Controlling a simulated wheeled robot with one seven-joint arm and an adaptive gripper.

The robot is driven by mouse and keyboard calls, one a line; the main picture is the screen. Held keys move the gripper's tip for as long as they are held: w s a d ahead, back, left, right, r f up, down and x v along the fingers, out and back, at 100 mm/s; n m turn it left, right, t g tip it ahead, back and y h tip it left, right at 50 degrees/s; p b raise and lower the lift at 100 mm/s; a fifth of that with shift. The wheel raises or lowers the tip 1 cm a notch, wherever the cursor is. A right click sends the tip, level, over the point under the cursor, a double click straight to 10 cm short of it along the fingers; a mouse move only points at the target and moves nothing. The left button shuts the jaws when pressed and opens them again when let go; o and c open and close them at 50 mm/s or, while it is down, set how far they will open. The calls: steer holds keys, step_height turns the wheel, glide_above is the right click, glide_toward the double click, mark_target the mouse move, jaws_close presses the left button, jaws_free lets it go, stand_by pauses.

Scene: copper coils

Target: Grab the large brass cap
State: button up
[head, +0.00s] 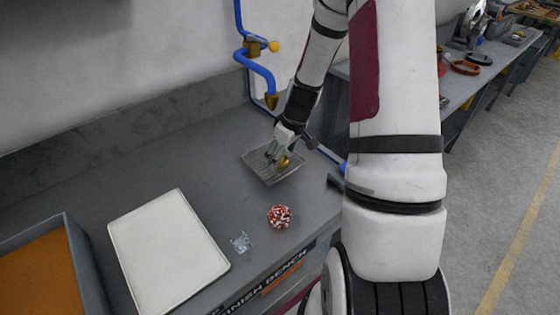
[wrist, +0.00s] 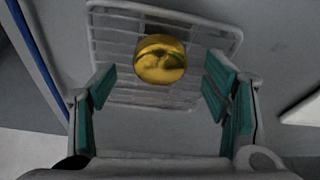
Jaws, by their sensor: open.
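The large brass cap (wrist: 160,60) is a shiny, rounded gold piece on a grey ridged tray (wrist: 110,97). In the head view the cap (head: 284,162) shows small and partly covered by my gripper, on the tray (head: 262,174). My gripper (head: 275,156) is over the tray, close to the cap. In the wrist view its teal finger pads (wrist: 160,85) stand wide apart, one on each side, with the cap beyond and between them. Nothing is between the pads in their grasp.
A red-and-white ball (head: 280,216) and a small clear crumpled piece (head: 241,242) lie on the bench. A white board (head: 168,250) and an orange-bottomed bin (head: 78,262) are at left. A blue pipe (head: 262,82) runs along the wall behind the tray.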

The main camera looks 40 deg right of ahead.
steer(key=shift+w+f, duration=0.25)
steer(key=shift+f, duration=0.45)
steer(key=shift+c, duration=0.5)
steer(key=c, duration=1.3)
steer(key=shift+r, duration=0.1)
